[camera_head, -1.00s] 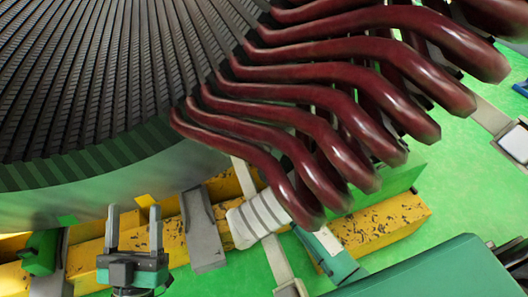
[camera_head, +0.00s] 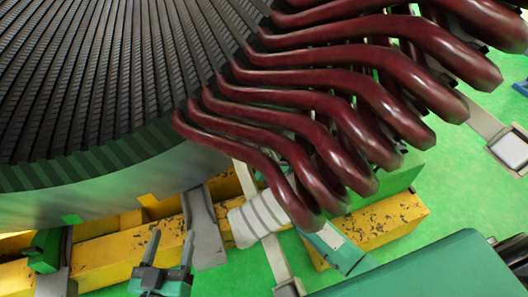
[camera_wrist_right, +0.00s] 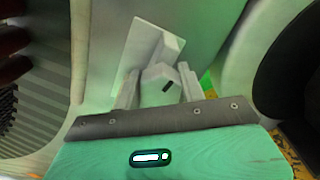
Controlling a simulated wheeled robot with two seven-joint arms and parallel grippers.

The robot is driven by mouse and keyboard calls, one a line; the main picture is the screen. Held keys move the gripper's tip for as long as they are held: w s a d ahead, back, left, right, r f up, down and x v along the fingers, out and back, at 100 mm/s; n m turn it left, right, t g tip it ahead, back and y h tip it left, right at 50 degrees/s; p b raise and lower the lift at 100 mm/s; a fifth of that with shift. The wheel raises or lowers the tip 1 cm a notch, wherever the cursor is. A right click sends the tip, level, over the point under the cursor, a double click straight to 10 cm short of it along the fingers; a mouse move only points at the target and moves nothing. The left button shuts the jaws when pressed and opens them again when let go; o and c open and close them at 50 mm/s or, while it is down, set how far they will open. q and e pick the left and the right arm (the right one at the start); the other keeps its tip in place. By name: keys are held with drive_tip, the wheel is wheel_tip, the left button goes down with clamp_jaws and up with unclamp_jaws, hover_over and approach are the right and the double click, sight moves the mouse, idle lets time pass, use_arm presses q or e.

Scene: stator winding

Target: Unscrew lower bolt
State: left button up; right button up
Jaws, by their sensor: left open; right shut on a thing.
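The bolt cannot be made out in the head view.
The large stator (camera_head: 85,105) fills the upper left. Dark red coil bars (camera_head: 340,100) curve out to the right. Yellow beams (camera_head: 375,230) and a grey bracket (camera_head: 202,228) stand below it. A white ribbed block (camera_head: 260,218) sits under the coil ends. The green floor at right is mostly clear.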

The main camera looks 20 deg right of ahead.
use_arm(q)
drive_tip(key=shift+s+f, duration=0.1)
drive_tip(key=shift+f, duration=0.15)
use_arm(e)
drive_tip(key=shift+f, duration=0.1)
drive_tip(key=o, duration=1)
drive_tip(key=shift+c, duration=0.2)
drive_tip(key=shift+s, duration=0.45)
use_arm(q)
drive_tip(key=shift+s+d+f+g, duration=0.25)
drive_tip(key=shift+s+f+g, duration=0.1)
drive_tip(key=shift+f+g, duration=0.35)
use_arm(e)
drive_tip(key=s, duration=1.3)
drive_tip(key=shift+d, duration=0.2)
